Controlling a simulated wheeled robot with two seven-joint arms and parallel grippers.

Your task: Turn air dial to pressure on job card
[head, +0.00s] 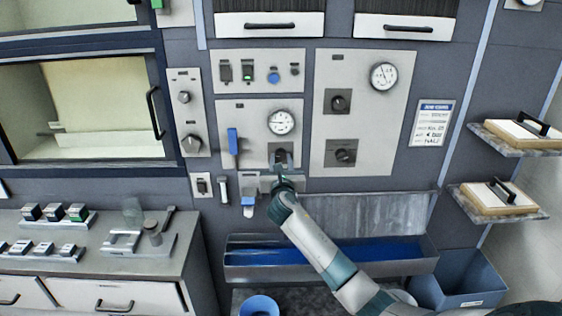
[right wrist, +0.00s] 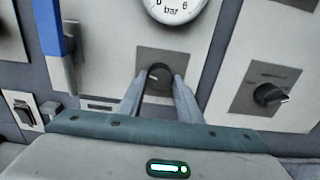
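The air dial (right wrist: 158,72) is a dark round knob on a grey square plate in the middle panel, below a white round gauge (head: 281,122). In the right wrist view the gauge (right wrist: 176,6) is cut off at the top; "bar" and a 6 show, its needle does not. My right gripper (head: 281,166) is at the dial, with one finger on each side, seemingly closed on it; the fingers partly hide it. The job card (head: 432,123) hangs on the wall to the right; its text is too small to read. My left gripper is not in view.
A blue lever (head: 233,141) is left of the gauge. Another panel with a larger gauge (head: 383,76) and two dark knobs (head: 341,151) is to the right. A trough (head: 330,256) with a blue inside is below. Shelves with lidded boxes (head: 492,196) stick out at right.

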